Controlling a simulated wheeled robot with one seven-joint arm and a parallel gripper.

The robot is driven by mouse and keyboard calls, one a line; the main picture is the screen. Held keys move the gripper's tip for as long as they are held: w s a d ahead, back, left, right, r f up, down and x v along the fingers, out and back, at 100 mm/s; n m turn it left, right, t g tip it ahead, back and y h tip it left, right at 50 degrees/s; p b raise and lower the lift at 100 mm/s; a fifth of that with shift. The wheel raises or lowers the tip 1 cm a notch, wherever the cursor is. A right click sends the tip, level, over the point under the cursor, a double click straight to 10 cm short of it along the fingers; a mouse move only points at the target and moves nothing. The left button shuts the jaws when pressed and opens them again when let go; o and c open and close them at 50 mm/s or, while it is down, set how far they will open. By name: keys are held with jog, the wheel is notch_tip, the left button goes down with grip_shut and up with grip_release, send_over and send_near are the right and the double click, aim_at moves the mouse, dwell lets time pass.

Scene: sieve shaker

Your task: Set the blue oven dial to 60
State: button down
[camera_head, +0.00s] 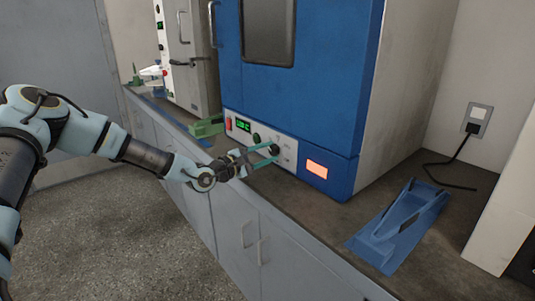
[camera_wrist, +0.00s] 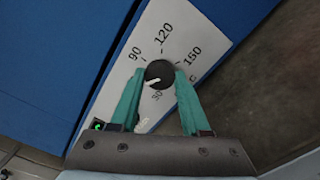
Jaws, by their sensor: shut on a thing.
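The blue oven (camera_head: 305,110) stands on the counter with a light control strip along its lower front. Its dark round dial (camera_head: 275,149) is at the strip's right part. In the wrist view the dial (camera_wrist: 160,72) has a white pointer mark toward the lower left. The printed 90, 120 and 150 are readable around it; a number below the dial is partly covered, and the 60 is not visible. My gripper (camera_head: 268,154) has its teal fingers on either side of the dial, shut on it; the fingers also show in the wrist view (camera_wrist: 159,78).
The strip also carries a red switch (camera_head: 228,124), a green-lit display (camera_head: 243,125) and another dark knob (camera_head: 256,138). A blue stand (camera_head: 390,235) lies on the counter at right. A green holder (camera_head: 207,128) and a white appliance (camera_head: 182,65) are at left.

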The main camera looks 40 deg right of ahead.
jog(key=shift+c, duration=1.9)
grip_release()
jog(key=a+b, duration=0.2)
jog(key=a, duration=0.9)
jog(key=shift+w, duration=0.3)
